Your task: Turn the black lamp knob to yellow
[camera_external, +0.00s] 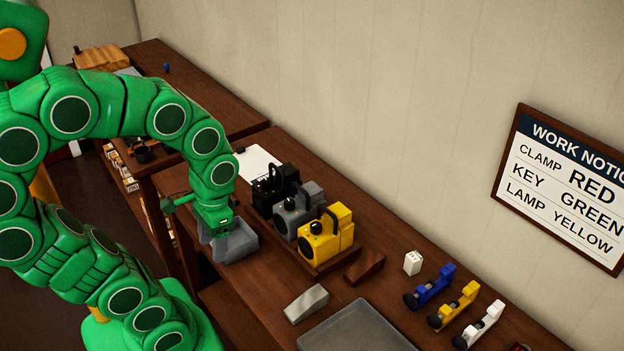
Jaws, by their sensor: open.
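A black lamp (273,187) with a top handle stands at the back left of a row of three lamps on the wooden bench. Its front knob is too dark and small to make out, and its setting cannot be read. A grey lamp (298,208) and a yellow lamp (328,240) stand beside it, each with a round dark front. My green gripper (218,237) points down at the bench's front edge, left of the lamps and apart from the black one. It is open; its fingertips are hard to make out against a grey bin (241,243).
A wall notice (565,190) reads clamp red, key green, lamp yellow. A grey tray (352,328), a grey wedge (307,303), a brown wedge (365,267) and blue (432,287), yellow and white tape-dispenser-like items lie to the right. A white sheet (257,165) lies behind.

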